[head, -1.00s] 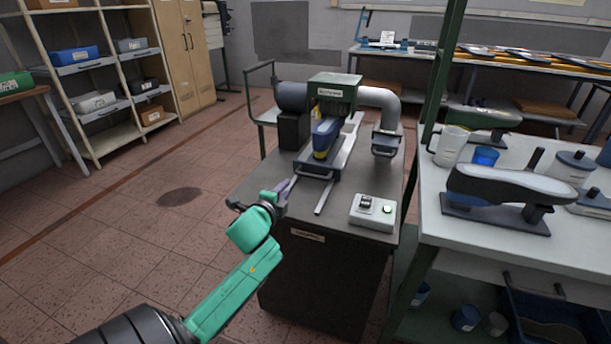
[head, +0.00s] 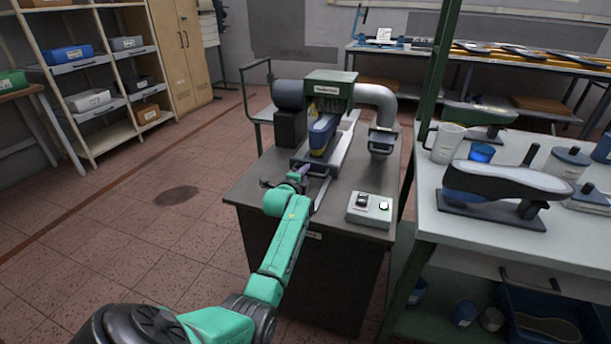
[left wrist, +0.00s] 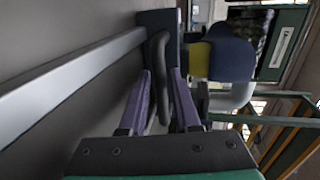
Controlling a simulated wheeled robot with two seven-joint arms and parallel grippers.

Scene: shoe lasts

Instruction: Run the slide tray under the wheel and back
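The slide tray (head: 303,164) sits on rails on the machine bench, beneath the green hood (head: 330,85). A blue and yellow shoe last (head: 322,133) rests on it; the last also shows in the left wrist view (left wrist: 231,60). The wheel is largely hidden by the hood. My left gripper (head: 298,180) is at the front end of the tray. In the left wrist view its purple fingers (left wrist: 163,80) stand apart on either side of the tray's dark handle (left wrist: 158,55), with some gap visible. My right gripper is out of view.
A control box (head: 370,209) with a switch and a pale lit button stands at the bench's right front. A duct (head: 378,105) curves down behind it. A green post (head: 437,100) and a white table (head: 450,220) with a shoe last stand to the right. The floor at left is clear.

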